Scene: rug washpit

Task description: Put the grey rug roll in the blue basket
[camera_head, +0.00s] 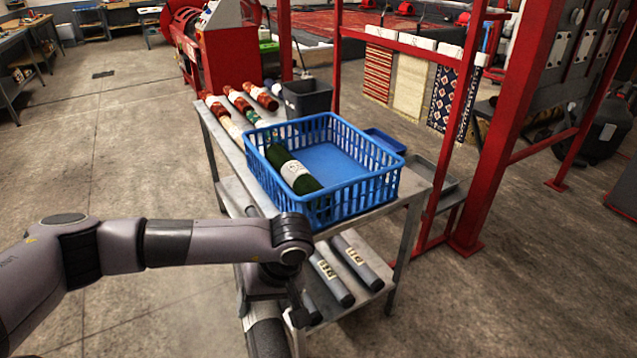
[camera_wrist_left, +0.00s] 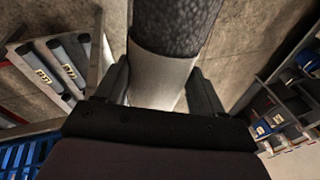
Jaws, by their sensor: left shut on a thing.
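My left gripper (camera_head: 270,300) is shut on a grey rug roll (camera_head: 267,338) in front of the cart's near end, lower than the basket. In the left wrist view the left gripper's fingers (camera_wrist_left: 160,88) clasp the roll's pale band, and the roll's dark speckled end (camera_wrist_left: 175,25) extends beyond them. The blue basket (camera_head: 345,200) stands on the cart's top, beyond the gripper. A dark green roll with a white band (camera_head: 297,178) lies inside along its left side; the right part is empty. My right gripper is not in view.
The metal cart (camera_head: 228,150) carries several red rolls (camera_head: 237,99) and a dark bin (camera_head: 306,98) behind the basket. More grey rolls (camera_head: 329,277) lie on its lower shelf. A red frame post (camera_head: 510,110) stands to the right. Floor at left is clear.

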